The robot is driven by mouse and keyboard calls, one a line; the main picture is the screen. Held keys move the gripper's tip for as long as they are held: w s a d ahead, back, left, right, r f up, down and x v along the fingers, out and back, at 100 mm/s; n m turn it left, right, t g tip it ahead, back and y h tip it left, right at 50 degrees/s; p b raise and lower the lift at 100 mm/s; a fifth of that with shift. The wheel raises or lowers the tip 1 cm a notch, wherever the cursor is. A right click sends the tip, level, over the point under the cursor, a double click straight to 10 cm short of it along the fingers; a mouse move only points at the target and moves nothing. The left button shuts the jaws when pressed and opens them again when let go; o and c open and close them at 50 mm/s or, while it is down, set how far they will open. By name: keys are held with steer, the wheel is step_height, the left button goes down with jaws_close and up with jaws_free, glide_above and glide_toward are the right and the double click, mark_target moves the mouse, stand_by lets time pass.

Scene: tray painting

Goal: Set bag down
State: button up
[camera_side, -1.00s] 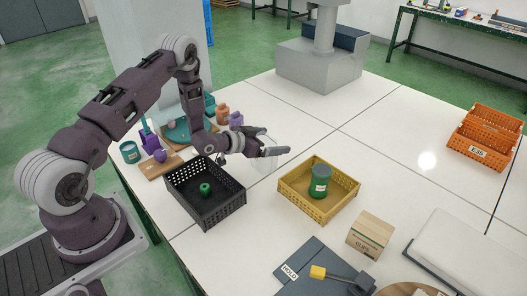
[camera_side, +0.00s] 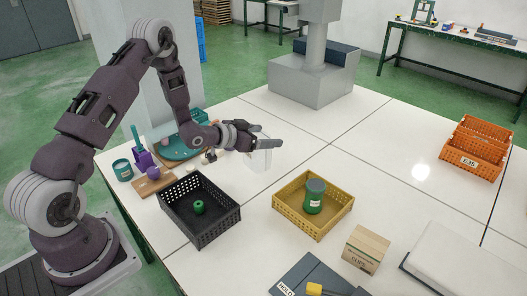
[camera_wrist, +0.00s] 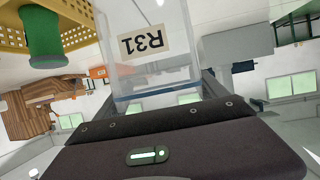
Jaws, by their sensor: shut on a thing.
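My gripper (camera_side: 272,143) is shut on a clear, see-through bag (camera_side: 259,160), which hangs below the fingers in the side view. The bag also shows in the wrist view (camera_wrist: 150,45), with a label reading R31 that appears upside down. In the side view the bag is above the white table (camera_side: 350,135), behind the gap between the black crate and the yellow crate. Its lower edge is faint, so I cannot tell whether it touches the table.
The black crate (camera_side: 222,226) holds a green ring-like piece. The yellow crate (camera_side: 318,225) holds a green jar (camera_side: 314,198). A cardboard box (camera_side: 366,249) stands at front right. Orange crates (camera_side: 475,150) stand far right.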

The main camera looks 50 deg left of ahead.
step_height(320, 180, up, 2)
steer(key=shift+d, duration=0.25)
steer(key=s+d+m+g+h, duration=0.3)
steer(key=s+d+m+h, duration=0.25)
steer(key=d, duration=0.45)
steer(key=s+d+m+g+h, duration=0.2)
steer(key=s+d+m+h, duration=0.3)
steer(key=d, duration=0.5)
steer(key=s+d+m+g+h, duration=0.1)
steer(key=s+d+m+g, duration=0.25)
steer(key=s, duration=0.45)
steer(key=s+d+m+g+h, duration=0.1)
steer(key=s+d+m+g, duration=0.3)
steer(key=s, duration=0.4)
step_height(320, 180, down, 10)
steer(key=n, duration=0.1)
steer(key=shift+d+r+g, duration=0.15)
steer(key=shift+d+g, duration=0.05)
steer(key=shift+g, duration=0.25)
steer(key=shift+s, duration=0.1)
